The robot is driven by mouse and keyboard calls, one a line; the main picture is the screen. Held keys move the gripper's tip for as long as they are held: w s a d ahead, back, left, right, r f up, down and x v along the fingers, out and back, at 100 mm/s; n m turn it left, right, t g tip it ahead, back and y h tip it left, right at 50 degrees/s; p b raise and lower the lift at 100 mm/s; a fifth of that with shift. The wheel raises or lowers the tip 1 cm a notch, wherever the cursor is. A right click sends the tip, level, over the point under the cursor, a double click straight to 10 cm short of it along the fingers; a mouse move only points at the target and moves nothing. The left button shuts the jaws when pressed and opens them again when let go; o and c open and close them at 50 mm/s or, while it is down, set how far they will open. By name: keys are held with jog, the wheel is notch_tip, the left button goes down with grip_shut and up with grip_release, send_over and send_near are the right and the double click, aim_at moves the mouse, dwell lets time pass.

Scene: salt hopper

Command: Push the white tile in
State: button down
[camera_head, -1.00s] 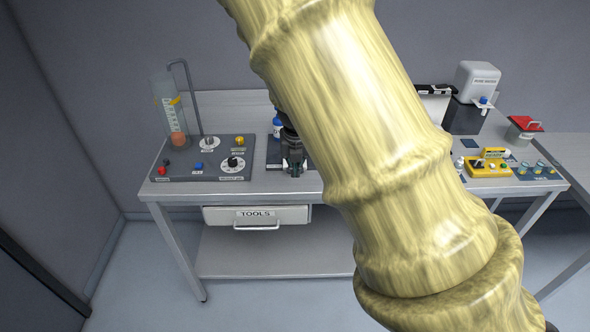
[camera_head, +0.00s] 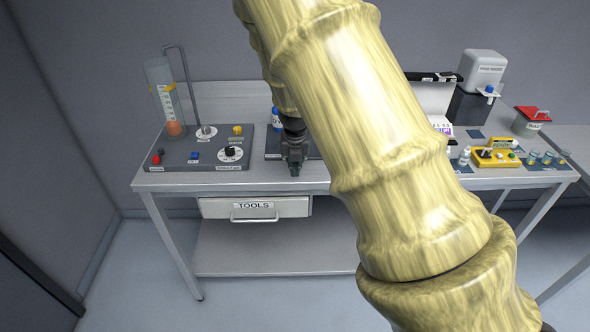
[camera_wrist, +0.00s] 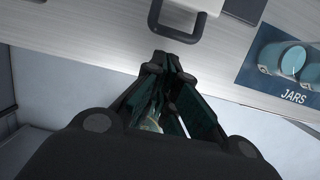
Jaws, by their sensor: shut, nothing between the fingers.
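My gripper (camera_head: 294,168) points down over the front part of the bench, by a dark panel (camera_head: 273,152) in the head view. In the wrist view its fingers (camera_wrist: 165,62) are together with nothing held, near the bench's front edge. I cannot make out a white tile for certain. A white piece with a dark, loop-shaped handle (camera_wrist: 178,37) lies just beyond the fingertips in the wrist view; I cannot tell whether it is the tile. My arm hides the middle of the bench in the head view.
A knob panel (camera_head: 205,162) with a clear tube (camera_head: 163,100) stands left. A TOOLS drawer (camera_head: 254,207) hangs below. A blue JARS mat (camera_wrist: 291,92) with glass jars (camera_wrist: 283,57) lies right of the fingers. A yellow box (camera_head: 494,157) and white dispenser (camera_head: 483,70) stand right.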

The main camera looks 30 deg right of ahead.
jog(key=shift+w+d+f, duration=0.1)
jog(key=shift+w+d, duration=0.15)
jog(key=shift+w, duration=0.2)
